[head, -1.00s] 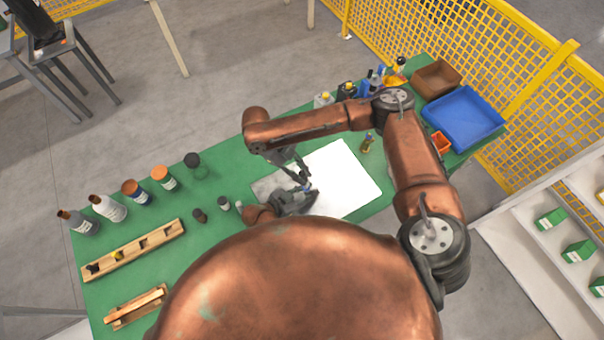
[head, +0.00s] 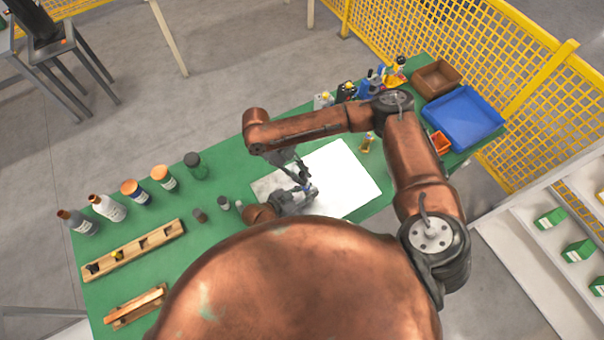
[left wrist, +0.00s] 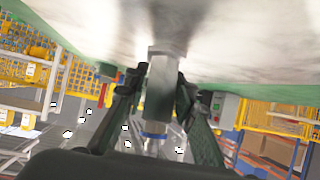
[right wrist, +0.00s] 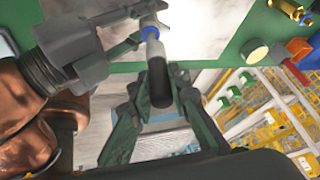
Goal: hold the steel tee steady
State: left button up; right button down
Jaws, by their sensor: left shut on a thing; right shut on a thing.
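The steel tee (left wrist: 160,85) shows in the left wrist view as a grey metal cylinder with a blue ring toward its lower end. My left gripper (left wrist: 160,76) is shut on it, one finger on each side. In the right wrist view the blue-ringed metal piece (right wrist: 151,36) leads into a dark cylindrical part (right wrist: 160,84). My right gripper (right wrist: 158,90) is shut on that dark part. In the head view both grippers meet over the white sheet, my left (head: 304,192) just below my right (head: 303,178). The tee is mostly hidden there.
The green table holds bottles and jars (head: 133,192) at left, a wooden rack (head: 135,246), and a blue tray (head: 463,117) and brown bin (head: 436,77) at right. The white sheet (head: 345,180) is largely clear. Yellow fencing (head: 480,50) stands behind.

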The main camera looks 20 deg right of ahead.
jog(key=shift+f, duration=1.4)
jog(key=c, duration=1.7)
grip_release()
jog(key=shift+c, duration=0.2)
jog(key=v, duration=1.2)
jog(key=shift+f, duration=0.1)
